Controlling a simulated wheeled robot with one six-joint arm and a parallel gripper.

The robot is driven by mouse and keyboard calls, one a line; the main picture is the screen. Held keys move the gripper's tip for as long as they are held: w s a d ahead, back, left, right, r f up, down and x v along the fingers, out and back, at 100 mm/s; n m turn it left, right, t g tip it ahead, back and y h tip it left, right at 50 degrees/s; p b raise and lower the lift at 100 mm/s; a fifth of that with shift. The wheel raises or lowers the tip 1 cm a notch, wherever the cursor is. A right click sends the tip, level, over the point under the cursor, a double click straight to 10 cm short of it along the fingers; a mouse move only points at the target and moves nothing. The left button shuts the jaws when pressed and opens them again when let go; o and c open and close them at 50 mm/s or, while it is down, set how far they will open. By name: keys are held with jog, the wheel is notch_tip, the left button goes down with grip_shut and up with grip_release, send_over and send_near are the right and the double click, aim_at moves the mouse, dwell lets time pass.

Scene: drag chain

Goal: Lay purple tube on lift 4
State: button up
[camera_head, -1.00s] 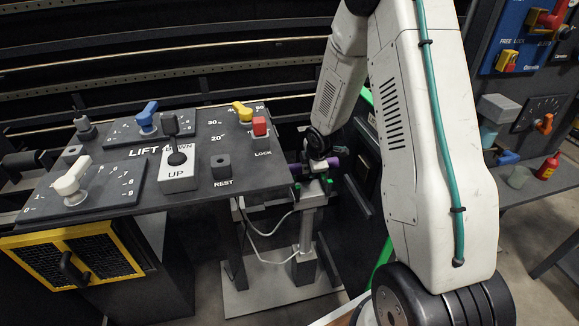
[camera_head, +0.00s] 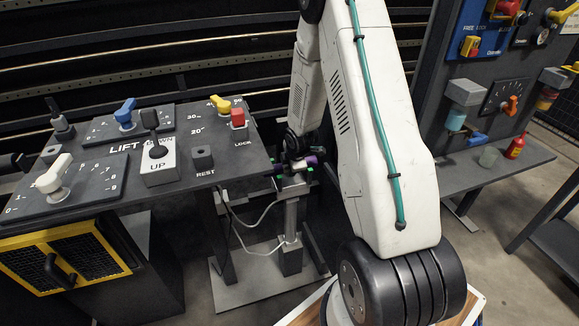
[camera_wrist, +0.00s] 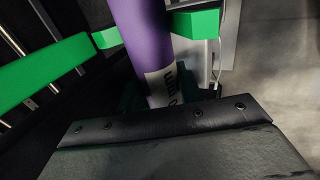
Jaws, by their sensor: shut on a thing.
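In the head view, a purple tube (camera_head: 316,157) shows at my gripper (camera_head: 297,163), just above a slim grey post stand (camera_head: 291,217) with small green parts at its top. The stand carries no readable number. My gripper is shut on the tube; its fingers are small and partly hidden behind my arm. In the wrist view the purple tube (camera_wrist: 143,35) runs down to a pale lettered end, with green blocks (camera_wrist: 196,23) on either side. Whether the tube touches the stand cannot be told.
A lift control panel (camera_head: 105,198) with knobs and an UP/DOWN lever stands close on the left. A yellow-framed box (camera_head: 65,262) is below it. Cables hang by the post. A bench (camera_head: 480,172) with a red bottle (camera_head: 516,147) stands at the right.

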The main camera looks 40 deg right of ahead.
jog(key=o, duration=1.2)
jog(key=shift+c, duration=0.2)
jog(key=v, duration=0.8)
jog(key=shift+s+f, duration=0.1)
jog(key=shift+s, duration=0.05)
